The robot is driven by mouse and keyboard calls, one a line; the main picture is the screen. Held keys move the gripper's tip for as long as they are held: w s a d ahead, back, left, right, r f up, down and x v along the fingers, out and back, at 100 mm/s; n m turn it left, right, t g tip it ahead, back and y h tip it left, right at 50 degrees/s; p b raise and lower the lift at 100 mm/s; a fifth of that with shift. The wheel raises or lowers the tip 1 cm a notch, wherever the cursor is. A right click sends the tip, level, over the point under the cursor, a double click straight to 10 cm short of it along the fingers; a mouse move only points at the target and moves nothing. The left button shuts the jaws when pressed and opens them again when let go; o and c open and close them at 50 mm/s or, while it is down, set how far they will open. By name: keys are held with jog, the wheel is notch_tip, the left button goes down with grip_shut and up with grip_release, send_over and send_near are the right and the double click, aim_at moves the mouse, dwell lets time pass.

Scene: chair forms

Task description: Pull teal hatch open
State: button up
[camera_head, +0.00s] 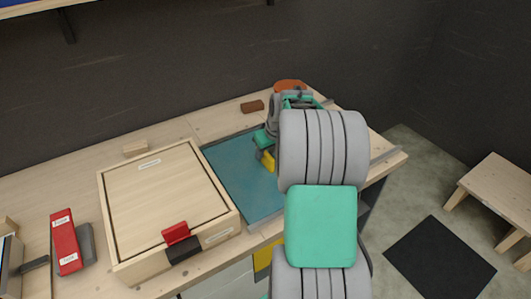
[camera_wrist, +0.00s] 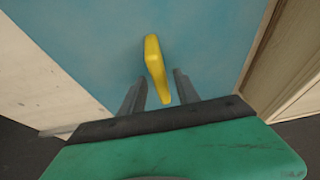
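The teal hatch (camera_head: 232,177) is a flat panel within a dark frame in the wooden worktop, and it looks shut. It fills much of the wrist view (camera_wrist: 90,40). Its yellow handle (camera_head: 268,161) stands up near the hatch's right part, partly hidden by my arm in the head view. In the wrist view the yellow handle (camera_wrist: 155,65) reaches down between my two grey fingertips. My gripper (camera_wrist: 160,88) is open around the handle's near end, with a gap showing on each side. In the head view my gripper (camera_head: 264,146) is small and partly hidden.
A wooden box (camera_head: 150,205) with a red latch (camera_head: 175,233) stands left of the hatch. A red binder-like object (camera_head: 65,241) lies further left. A brown block (camera_head: 252,106) and an orange round thing (camera_head: 290,86) lie at the back. A stool (camera_head: 505,190) stands on the right.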

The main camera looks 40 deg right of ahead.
jog(key=shift+w+f, duration=0.2)
jog(key=shift+f, duration=0.4)
jog(key=shift+c, duration=0.6)
grip_shut()
dwell(0.4)
